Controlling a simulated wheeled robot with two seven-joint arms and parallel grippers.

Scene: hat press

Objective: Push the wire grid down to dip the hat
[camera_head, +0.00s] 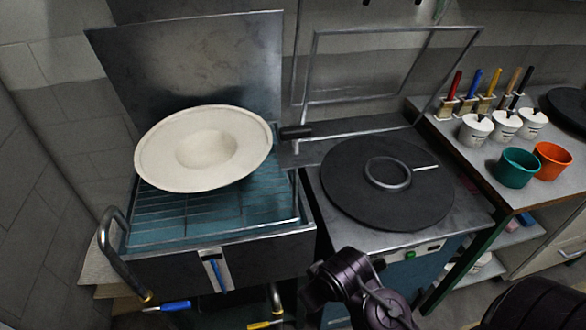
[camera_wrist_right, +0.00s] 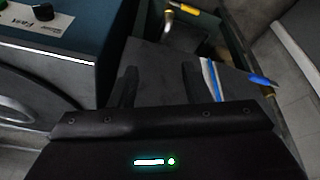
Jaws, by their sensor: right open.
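The cream wide-brimmed hat (camera_head: 165,165) lies over the back of an open tank of blue liquid (camera_head: 240,222), its crown recessed in the middle. The wire grid (camera_head: 160,225) shows below the hat inside the tank; the hat hides its back part. I cannot tell how deep the grid sits. My right gripper's two fingers (camera_wrist_right: 160,85) are apart and empty in the right wrist view, above the tank's dark front. In the head view my right arm enters from the bottom right, and its fingers are not clearly visible. My left gripper is not in view.
A curved metal handle (camera_head: 112,240) stands at the tank's left. The raised metal lid (camera_head: 195,60) is behind. A round black plate with a ring (camera_head: 388,172) sits on the press to the right, below a raised frame (camera_head: 310,65). Cups (camera_head: 516,168) stand farther right.

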